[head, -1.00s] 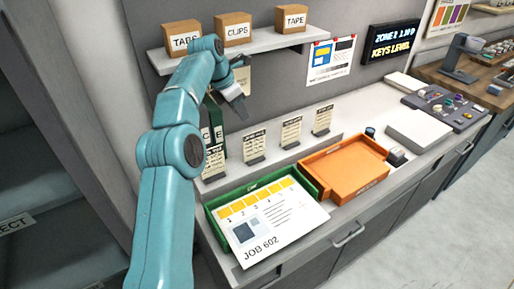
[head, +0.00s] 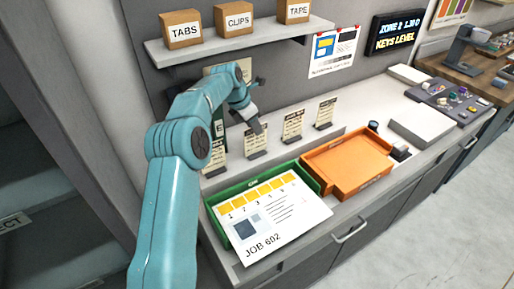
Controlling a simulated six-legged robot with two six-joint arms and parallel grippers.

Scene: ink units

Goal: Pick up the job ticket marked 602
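The job ticket marked 602 (head: 285,222) is a large white card with yellow boxes numbered along its top. It lies tilted on the green tray (head: 217,203), sticking out over the tray's front edge. My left gripper (head: 256,126) is above and behind the ticket, in front of the row of small upright cards, apart from the ticket. Its grey fingers point down, and whether they are open is not clear. My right gripper is not in view.
An orange tray (head: 372,182) stands right of the green one. Several small cards (head: 293,122) stand on a ledge behind. A shelf (head: 240,42) with boxes labelled TABS, CLIPS and TAPE hangs above. A white slab (head: 421,125) and a parts panel (head: 450,98) lie farther right.

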